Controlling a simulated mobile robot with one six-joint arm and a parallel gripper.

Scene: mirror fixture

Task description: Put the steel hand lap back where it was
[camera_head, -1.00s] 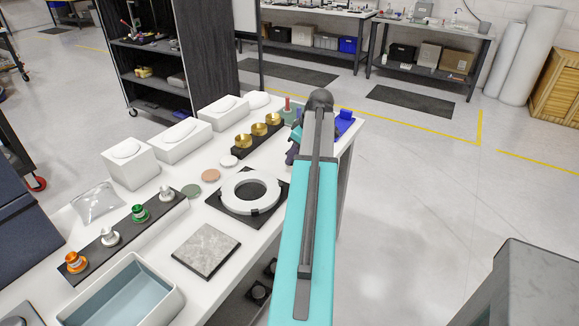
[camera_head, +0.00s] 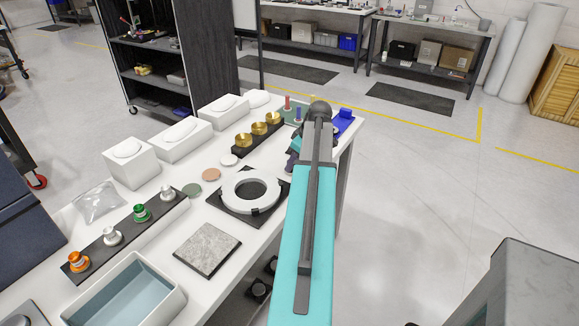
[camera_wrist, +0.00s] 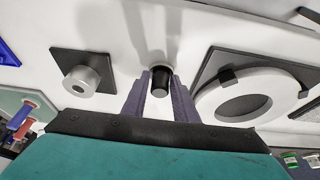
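In the wrist view, my gripper (camera_wrist: 160,84) has its two purple-grey fingers on either side of a small dark cylinder with a grey end, which I take for the steel hand lap (camera_wrist: 160,78). The fingers sit close against its sides and look shut on it. It is over the white table; whether it touches the surface is unclear. Left of it, a black square plate (camera_wrist: 62,62) bears a grey cylinder with a hole (camera_wrist: 82,82). In the head view, my arm hides the lap and this plate; part of my gripper (camera_head: 293,158) shows beside it.
A white ring (camera_head: 229,187) on a black plate is close to my gripper. Behind are a rack of brass cups (camera_head: 259,129), a green tray with red and blue pieces (camera_wrist: 25,118), and a blue object (camera_head: 343,122). White table (camera_wrist: 105,22) lies bare around the lap.

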